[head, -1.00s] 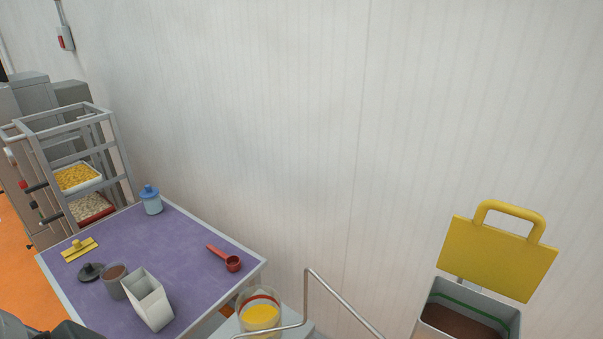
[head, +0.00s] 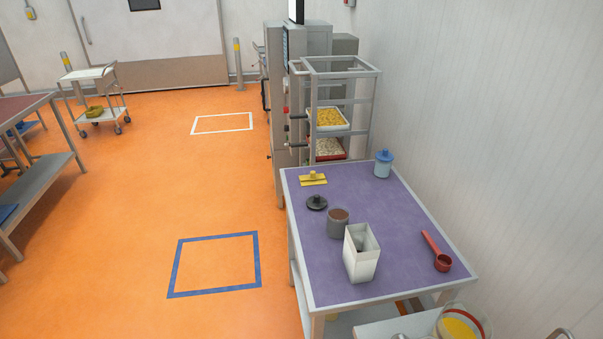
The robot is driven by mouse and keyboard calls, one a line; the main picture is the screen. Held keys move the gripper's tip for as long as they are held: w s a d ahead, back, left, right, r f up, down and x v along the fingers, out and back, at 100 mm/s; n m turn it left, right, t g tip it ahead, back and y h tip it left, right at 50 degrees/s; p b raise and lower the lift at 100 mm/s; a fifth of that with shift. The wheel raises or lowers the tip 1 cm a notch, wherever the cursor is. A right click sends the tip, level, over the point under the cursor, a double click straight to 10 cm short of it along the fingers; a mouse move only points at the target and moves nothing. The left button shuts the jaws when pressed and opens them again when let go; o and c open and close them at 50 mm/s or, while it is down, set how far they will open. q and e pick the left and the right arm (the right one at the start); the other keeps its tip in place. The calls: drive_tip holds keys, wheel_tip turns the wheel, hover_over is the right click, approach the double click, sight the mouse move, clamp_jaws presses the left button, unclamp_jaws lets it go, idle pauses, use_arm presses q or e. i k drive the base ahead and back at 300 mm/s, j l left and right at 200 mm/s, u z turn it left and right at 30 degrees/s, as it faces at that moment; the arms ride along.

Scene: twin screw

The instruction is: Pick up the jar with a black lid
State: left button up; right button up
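A black lid (head: 317,202) with a knob lies on the purple-topped table (head: 400,211), toward its left side. A grey jar (head: 338,223) with dark brown contents stands open just to the right of and nearer than the lid; the two look apart. A light blue jar with a blue lid (head: 383,164) stands at the far right corner of the table. I see no jar with a black lid on it. Neither of my grippers is in view.
A white square container (head: 362,254), a red scoop (head: 437,252) and a yellow lid (head: 313,178) are on the table. A shelf rack (head: 340,103) stands behind it, a wall to the right. Orange floor left of the table is clear around a blue-taped square (head: 214,265).

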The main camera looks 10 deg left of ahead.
sight(338, 217)
drive_tip(key=i+j+z, duration=0.9)
drive_tip(key=j, duration=0.15)
drive_tip(key=i+j+z, duration=0.25)
drive_tip(key=j, duration=0.2)
drive_tip(key=j+z, duration=0.3)
drive_tip(key=j, duration=0.2)
drive_tip(key=i+j+z, duration=0.15)
drive_tip(key=j+z, duration=0.15)
drive_tip(key=j, duration=0.2)
drive_tip(key=j+z, duration=0.3)
drive_tip(key=j, duration=0.25)
drive_tip(key=j+z, duration=0.3)
drive_tip(key=j, duration=0.25)
